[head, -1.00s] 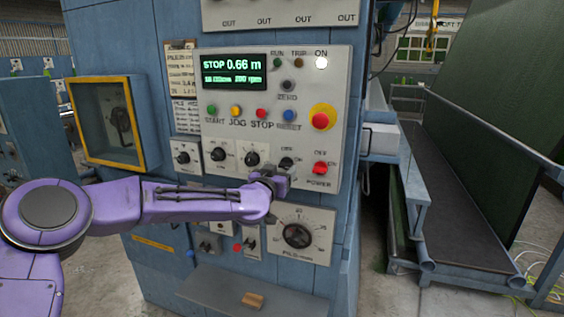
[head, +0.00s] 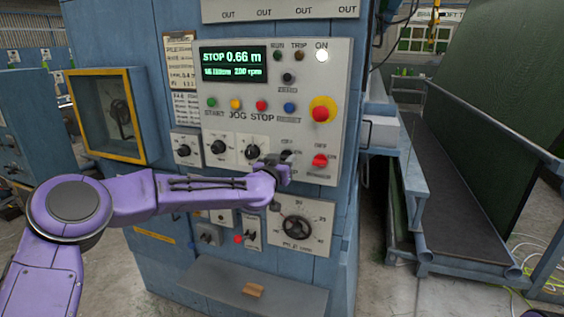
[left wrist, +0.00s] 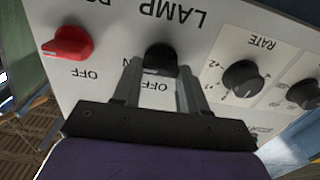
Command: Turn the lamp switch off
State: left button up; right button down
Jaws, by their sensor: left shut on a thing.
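The lamp switch is a black rotary knob on the grey control panel (head: 218,125); it shows in the left wrist view (left wrist: 160,56), which sees the panel upside down. The word LAMP is on one side of it, OFF on the other, and a partly hidden ON beside it. My left gripper (left wrist: 158,72) has a finger on each side of the knob and is shut on it. In the head view my left gripper (head: 280,163) is at the panel's lower part and covers part of the switch. Which mark the knob points to is hard to tell.
A red power switch (head: 320,160) sits close to the right of the lamp switch, and a rate knob (left wrist: 242,78) is on its other side. A red emergency button (head: 321,112) is above. A white light (head: 322,55) glows under ON. A dial (head: 297,228) is below.

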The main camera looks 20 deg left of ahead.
pick_arm(q)
jog(key=shift+a+f+n+b, duration=0.15)
jog(key=shift+n+b, duration=2.2)
jog(key=shift+n, duration=2)
jog(key=shift+a+f+n+b, duration=0.1)
jog(key=shift+n+b, duration=2.25)
jog(key=shift+n, duration=2)
jog(key=o, duration=1.1)
jog(key=shift+c, duration=0.2)
jog(key=shift+s, duration=0.1)
